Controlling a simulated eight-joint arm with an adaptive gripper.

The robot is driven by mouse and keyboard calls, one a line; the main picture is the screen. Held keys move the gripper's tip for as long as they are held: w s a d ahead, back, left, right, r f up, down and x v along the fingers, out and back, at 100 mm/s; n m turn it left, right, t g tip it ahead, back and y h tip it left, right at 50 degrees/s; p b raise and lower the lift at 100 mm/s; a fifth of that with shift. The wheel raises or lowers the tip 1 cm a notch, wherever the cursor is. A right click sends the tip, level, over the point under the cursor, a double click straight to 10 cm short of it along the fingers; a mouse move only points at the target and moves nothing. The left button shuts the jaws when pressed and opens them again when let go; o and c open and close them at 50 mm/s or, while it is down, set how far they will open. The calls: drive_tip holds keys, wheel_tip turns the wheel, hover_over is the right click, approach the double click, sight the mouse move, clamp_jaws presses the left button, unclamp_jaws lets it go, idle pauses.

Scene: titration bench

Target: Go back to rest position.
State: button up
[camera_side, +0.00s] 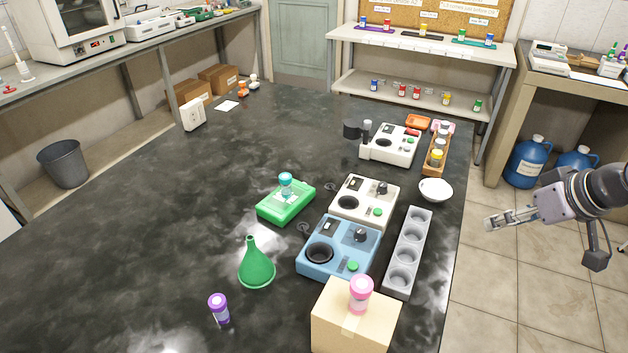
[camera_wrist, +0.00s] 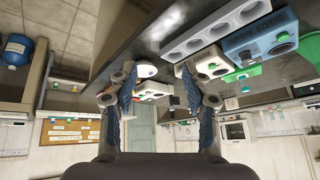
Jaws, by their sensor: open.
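My gripper (camera_side: 497,219) is at the right in the side view, out past the right edge of the dark bench (camera_side: 130,210) and over the tiled floor. Its fingers point left toward the bench. In the wrist view the two fingers of my gripper (camera_wrist: 163,105) stand well apart with nothing between them. The wrist picture is tilted, with the bench along its top. The gripper touches nothing that I can see.
Nearest on the bench are a white bowl (camera_side: 435,190), a grey four-hole rack (camera_side: 407,252), a white device (camera_side: 364,201) and a blue device (camera_side: 338,247). A pink-capped bottle (camera_side: 360,294) stands on a cardboard box (camera_side: 355,322). A side table (camera_side: 530,95) stands behind, with blue jugs (camera_side: 529,160) below.

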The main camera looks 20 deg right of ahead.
drive_tip(key=shift+s+d+f+n+t, duration=0.15)
drive_tip(key=shift+s+d+f+n, duration=0.1)
drive_tip(key=shift+d+f, duration=0.15)
drive_tip(key=shift+s+d+f+n+t, duration=0.15)
drive_tip(key=shift+d+f+n, duration=0.1)
drive_tip(key=shift+d, duration=0.2)
